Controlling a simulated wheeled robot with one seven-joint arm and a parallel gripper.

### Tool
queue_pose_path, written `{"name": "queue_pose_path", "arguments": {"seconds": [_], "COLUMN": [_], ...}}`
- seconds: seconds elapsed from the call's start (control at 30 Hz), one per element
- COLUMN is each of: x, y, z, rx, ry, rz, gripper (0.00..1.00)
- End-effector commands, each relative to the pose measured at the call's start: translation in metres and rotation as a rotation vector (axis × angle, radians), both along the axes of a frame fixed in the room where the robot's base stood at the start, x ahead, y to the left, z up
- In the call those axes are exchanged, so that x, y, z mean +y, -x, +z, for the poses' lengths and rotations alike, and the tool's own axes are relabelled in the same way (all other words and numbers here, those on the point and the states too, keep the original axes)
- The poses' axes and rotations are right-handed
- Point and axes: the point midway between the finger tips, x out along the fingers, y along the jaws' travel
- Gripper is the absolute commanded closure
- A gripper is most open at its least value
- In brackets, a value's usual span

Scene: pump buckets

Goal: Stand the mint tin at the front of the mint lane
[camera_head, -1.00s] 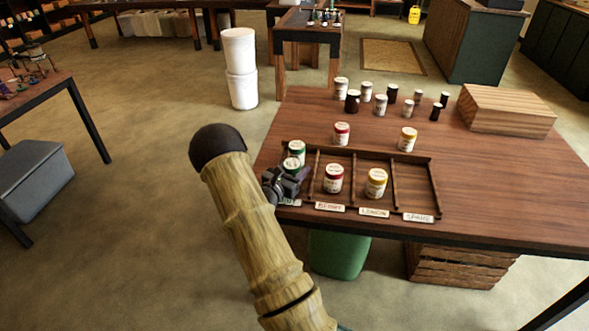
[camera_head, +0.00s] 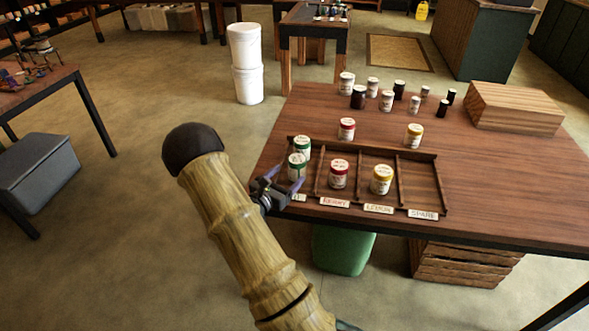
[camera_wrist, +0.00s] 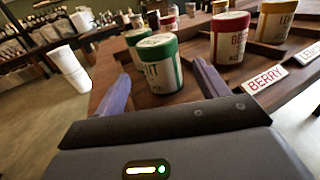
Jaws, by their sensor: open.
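A mint tin, white with a green lid (camera_head: 297,166), stands upright at the front part of the leftmost lane of the lane rack (camera_head: 399,212). In the wrist view the front tin (camera_wrist: 160,66) reads "...NT". A second green-lidded tin (camera_head: 302,145) stands close behind it; whether they touch I cannot tell. My gripper (camera_head: 289,179) is open at the front left of the rack. Its two fingers point at the front mint tin, one towards each side, with visible room beside the tin. The mint label is mostly hidden by my gripper.
A berry tin (camera_head: 339,175) and a lemon tin (camera_head: 381,180) stand in the neighbouring lanes; the spare lane is empty. Another red-lidded tin (camera_head: 346,128) and yellow-lidded tin (camera_head: 414,135) stand behind. Several jars and a wooden box (camera_head: 515,107) are further back.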

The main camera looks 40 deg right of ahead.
Motion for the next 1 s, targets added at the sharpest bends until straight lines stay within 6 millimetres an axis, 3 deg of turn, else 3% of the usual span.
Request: {"name": "queue_pose_path", "arguments": {"seconds": [0.1, 0.3, 0.87, 1.0], "x": [0.022, 0.039, 0.039, 0.037], "y": [0.006, 0.013, 0.013, 0.022], "z": [-0.001, 0.0, 0.0, 0.004], "rx": [0.0, 0.0, -0.001, -0.017], "ry": [-0.001, 0.0, 0.0, -0.032], "rz": [0.004, 0.0, -0.001, -0.046], "gripper": [0.27, 0.27, 0.27, 0.27]}}
